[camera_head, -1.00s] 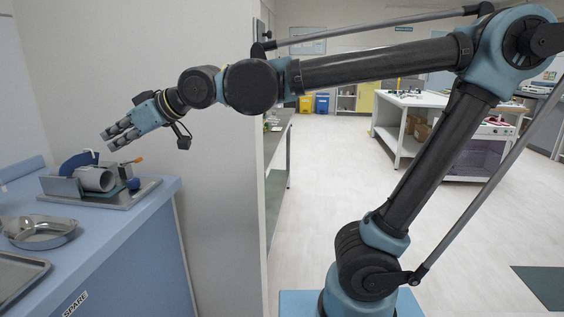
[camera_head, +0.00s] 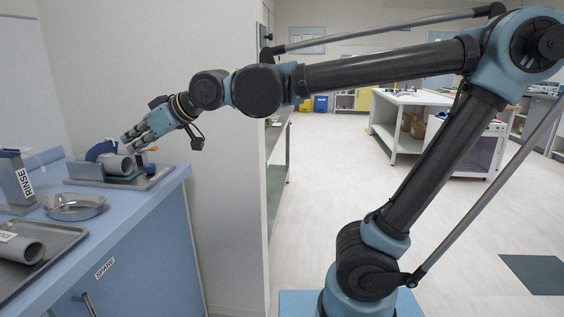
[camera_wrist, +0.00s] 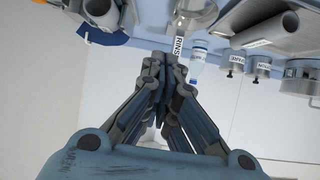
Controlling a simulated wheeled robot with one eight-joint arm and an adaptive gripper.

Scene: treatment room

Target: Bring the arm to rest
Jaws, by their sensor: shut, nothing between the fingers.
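My arm reaches left across the head view, its upper links roughly level and its forearm sloping down toward the counter. My gripper (camera_head: 130,138) is shut and empty. In the head view it appears just over the blue counter's (camera_head: 140,213) back corner, close to a grey tray (camera_head: 115,183) that holds a grey cylinder (camera_head: 116,166) and a blue curved piece. I cannot tell the exact gap. In the wrist view the fingers of my gripper (camera_wrist: 160,62) are drawn together, with nothing between them.
A round steel dish (camera_head: 74,207) and another tray with a cylinder (camera_head: 20,249) lie on the counter. A post labelled RINSE (camera_head: 20,182) stands at left. A wall edge (camera_head: 265,190) rises beside my arm. Open floor (camera_head: 440,215) and a white table (camera_head: 396,130) lie at right.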

